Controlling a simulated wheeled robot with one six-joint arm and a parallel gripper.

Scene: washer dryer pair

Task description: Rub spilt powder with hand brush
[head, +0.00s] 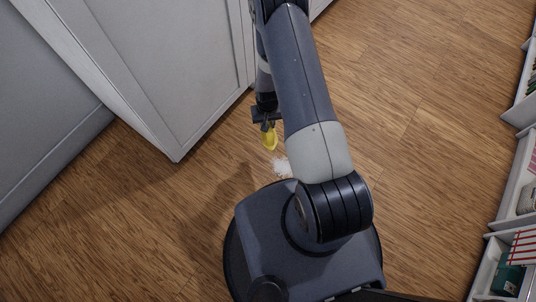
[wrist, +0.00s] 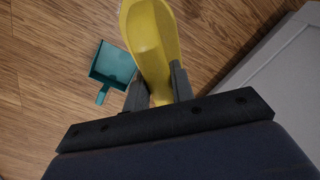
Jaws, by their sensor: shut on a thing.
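A yellow hand brush (head: 269,138) is held in my gripper (head: 264,120), low over the wooden floor beside the cabinet corner. In the wrist view the brush (wrist: 150,40) sits between the two fingers of my gripper (wrist: 158,88), which are shut on it. Its bristles do not show. A small patch of white spilt powder (head: 282,167) lies on the floor just below the brush in the head view, close to my base and partly hidden by my arm. I cannot tell whether the brush touches the floor.
A teal dustpan (wrist: 112,66) lies on the floor left of the brush in the wrist view. Grey-white cabinets (head: 160,70) stand at the left. White shelves (head: 515,190) with goods line the right edge. The wooden floor (head: 430,120) between is clear.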

